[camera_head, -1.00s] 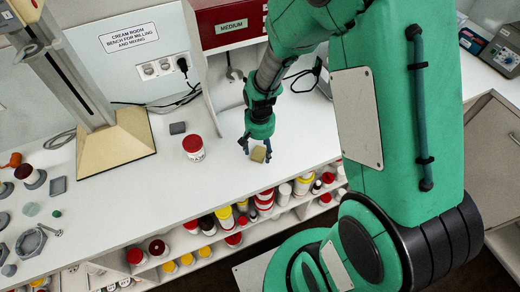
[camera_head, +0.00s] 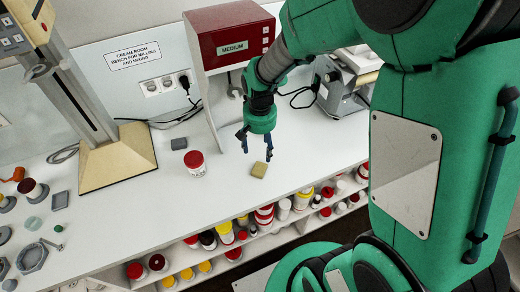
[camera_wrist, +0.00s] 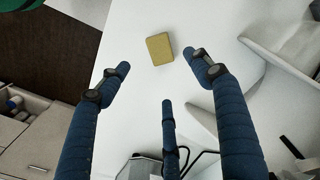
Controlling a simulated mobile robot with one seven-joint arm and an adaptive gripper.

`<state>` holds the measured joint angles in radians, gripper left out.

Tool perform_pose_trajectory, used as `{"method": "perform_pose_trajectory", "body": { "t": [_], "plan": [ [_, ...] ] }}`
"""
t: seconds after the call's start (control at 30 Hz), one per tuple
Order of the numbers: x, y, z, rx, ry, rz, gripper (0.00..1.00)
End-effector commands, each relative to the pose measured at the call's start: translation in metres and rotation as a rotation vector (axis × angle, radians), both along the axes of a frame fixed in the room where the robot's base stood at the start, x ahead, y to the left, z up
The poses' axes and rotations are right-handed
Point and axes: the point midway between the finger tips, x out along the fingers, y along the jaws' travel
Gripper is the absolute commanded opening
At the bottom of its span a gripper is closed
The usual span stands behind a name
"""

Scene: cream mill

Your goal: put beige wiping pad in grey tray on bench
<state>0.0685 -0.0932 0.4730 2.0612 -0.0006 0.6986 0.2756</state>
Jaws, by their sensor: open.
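The beige wiping pad (camera_head: 259,169), a small yellowish-beige block, lies on the white bench close to its front edge. It also shows in the wrist view (camera_wrist: 160,48), just beyond my fingertips. My gripper (camera_head: 256,149) points down above and slightly behind the pad. Its blue fingers are spread and empty, with a clear gap to the pad; the wrist view shows the open fingers (camera_wrist: 158,70) too. Two small grey rectangular things lie on the bench: one (camera_head: 60,200) at the left and a darker one (camera_head: 178,143) behind the jar. I cannot tell which is the grey tray.
A red-lidded white jar (camera_head: 195,164) stands left of the pad. A red machine marked MEDIUM (camera_head: 231,50) and a stand with a beige base (camera_head: 118,160) stand behind. Shelves below the front edge hold several jars. The bench between pad and left-hand items is mostly clear.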

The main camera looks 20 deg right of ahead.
Motion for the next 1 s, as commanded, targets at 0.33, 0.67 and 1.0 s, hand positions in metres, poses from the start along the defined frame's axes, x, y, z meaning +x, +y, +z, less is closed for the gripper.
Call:
{"method": "perform_pose_trajectory", "body": {
  "t": [0.33,0.67,1.0],
  "plan": [
    [0.000,0.000,0.001,0.000,0.000,0.000,0.65],
    [0.000,0.000,0.004,-0.001,-0.005,0.003,0.65],
    [-0.015,0.007,0.066,-0.008,-0.087,0.057,0.65]
  ]
}}
